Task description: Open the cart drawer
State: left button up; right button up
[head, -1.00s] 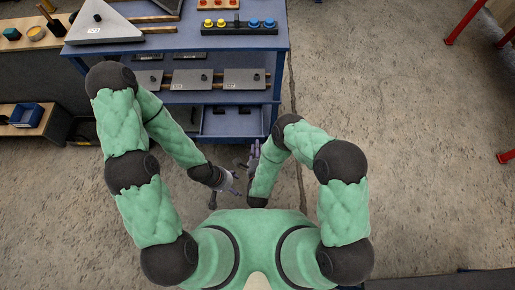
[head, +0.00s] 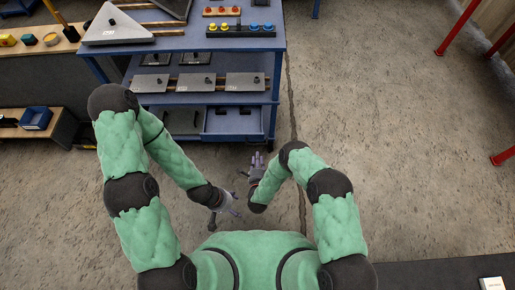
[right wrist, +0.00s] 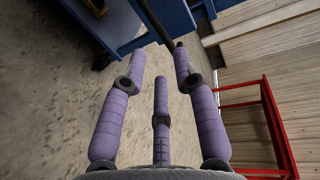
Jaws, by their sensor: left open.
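The blue cart (head: 281,58) stands at the upper left of the head view. Low on its front, a blue drawer (head: 233,126) shows on the right, with small dark parts at its back; I cannot tell how far it is pulled out. My right gripper (head: 257,160) is just below the drawer, apart from it. In the right wrist view its purple fingers (right wrist: 160,68) are spread with nothing between them, near a dark bar and a blue cart part. My left gripper (head: 228,205) is open and empty, farther below the cart.
Grey plates (head: 196,82) lie on the cart's middle shelf. A button strip (head: 241,31) and a grey triangular piece (head: 117,27) are on top. A low wooden bench (head: 55,128) stands left. Red posts (head: 457,28) stand right. Concrete floor right of the cart is clear.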

aim_at(257, 144)
jog(key=b+x, duration=0.3)
jog(key=x, duration=0.6)
jog(key=shift+w, duration=0.1)
grip_shut()
